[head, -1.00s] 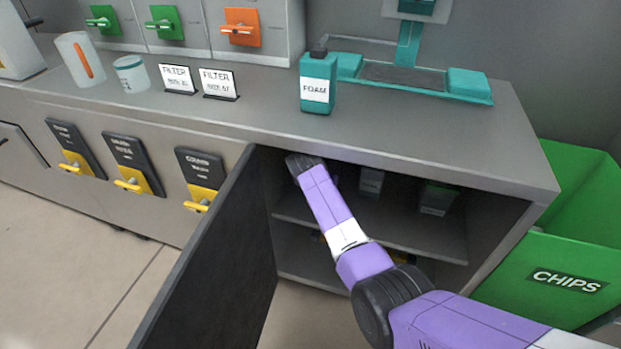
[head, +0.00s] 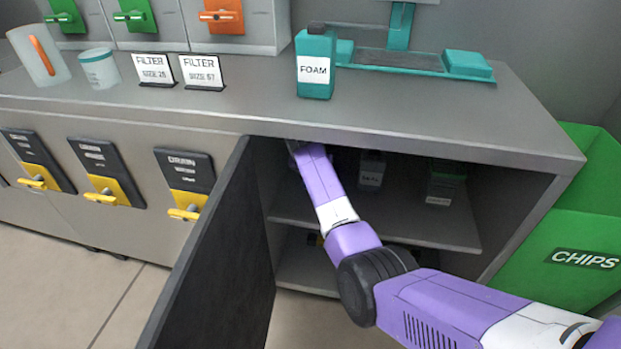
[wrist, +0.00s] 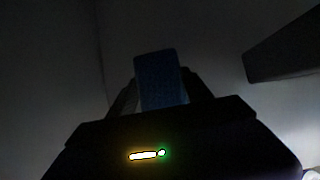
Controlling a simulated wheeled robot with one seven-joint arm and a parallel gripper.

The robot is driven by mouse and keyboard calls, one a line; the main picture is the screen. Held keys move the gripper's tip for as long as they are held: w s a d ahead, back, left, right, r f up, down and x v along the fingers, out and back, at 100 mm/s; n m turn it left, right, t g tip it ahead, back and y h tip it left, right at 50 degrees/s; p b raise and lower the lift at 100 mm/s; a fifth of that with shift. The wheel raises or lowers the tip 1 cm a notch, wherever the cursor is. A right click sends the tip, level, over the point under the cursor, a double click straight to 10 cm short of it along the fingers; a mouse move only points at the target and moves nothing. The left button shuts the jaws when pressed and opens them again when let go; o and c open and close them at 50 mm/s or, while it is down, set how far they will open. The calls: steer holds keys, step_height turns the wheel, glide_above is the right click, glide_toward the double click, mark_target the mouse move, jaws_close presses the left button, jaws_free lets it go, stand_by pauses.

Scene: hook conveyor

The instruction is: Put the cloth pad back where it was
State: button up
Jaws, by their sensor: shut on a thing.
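In the wrist view my gripper (wrist: 160,88) is shut on a dark blue cloth pad (wrist: 160,75), which stands up between the two fingers. The picture there is very dark, and I cannot tell whether the pad touches any surface. In the head view my arm reaches into the open cabinet, at the left part of its upper shelf (head: 420,222). The gripper's fingers and the pad are hidden there by my arm and the counter's front edge.
The open dark cabinet door (head: 215,260) stands left of my arm. Dark bottles (head: 372,170) (head: 443,183) stand on the upper shelf to the right. A foam bottle (head: 315,62) stands on the counter above. A green chips bin (head: 575,255) is at the right.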

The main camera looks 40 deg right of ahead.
stand_by(0.3)
steer(key=o, duration=1.3)
steer(key=shift+f, duration=0.1)
steer(key=shift+r, duration=0.35)
steer(key=s+a+p, duration=0.2)
steer(key=a, duration=0.1)
steer(key=s+a+p, duration=0.2)
steer(key=s+a, duration=0.1)
steer(key=s+a+p, duration=0.2)
steer(key=a+p, duration=0.1)
steer(key=shift+s+a+r, duration=0.15)
steer(key=shift+a+r, duration=0.05)
steer(key=shift+r, duration=0.2)
steer(key=shift+s+a+f, duration=0.1)
steer(key=shift+s+a, duration=0.15)
steer(key=shift+a, duration=0.1)
